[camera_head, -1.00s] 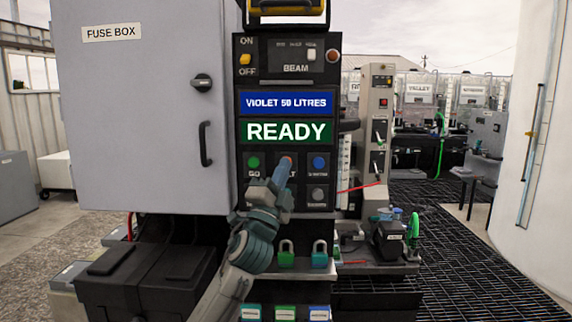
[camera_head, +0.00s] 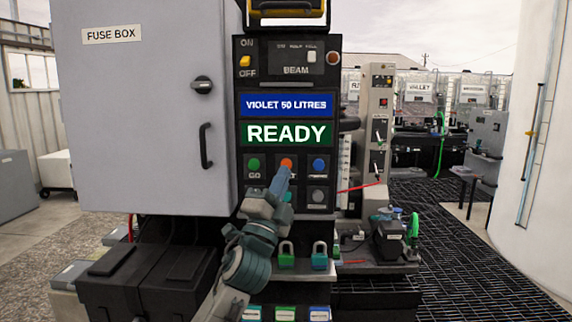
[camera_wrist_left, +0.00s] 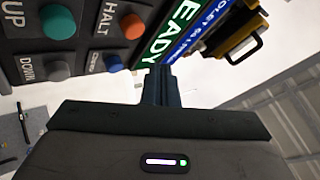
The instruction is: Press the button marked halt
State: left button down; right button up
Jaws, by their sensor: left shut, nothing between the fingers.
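The halt button (camera_head: 287,163) is a round orange-red button in the top row of the panel, between green and blue buttons. In the left wrist view the same button (camera_wrist_left: 131,26) sits beside its HALT label. My left gripper (camera_head: 283,172) is shut and empty, its tip just below the button in the head view and covering most of the label. In the wrist view the closed fingers (camera_wrist_left: 157,75) point toward the panel, off to one side of the button. Contact is not visible. My right gripper is not in view.
Close by are a green GO button (camera_head: 254,163), a blue button (camera_head: 319,163) and a grey button (camera_head: 318,194). The READY display (camera_head: 288,132) is above. A grey fuse box (camera_head: 140,130) stands left; a ledge with padlocks (camera_head: 287,254) is below.

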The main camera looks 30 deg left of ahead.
pick_arm(q)
jog(key=shift+s+d, duration=0.55)
jog(key=shift+s, duration=0.25)
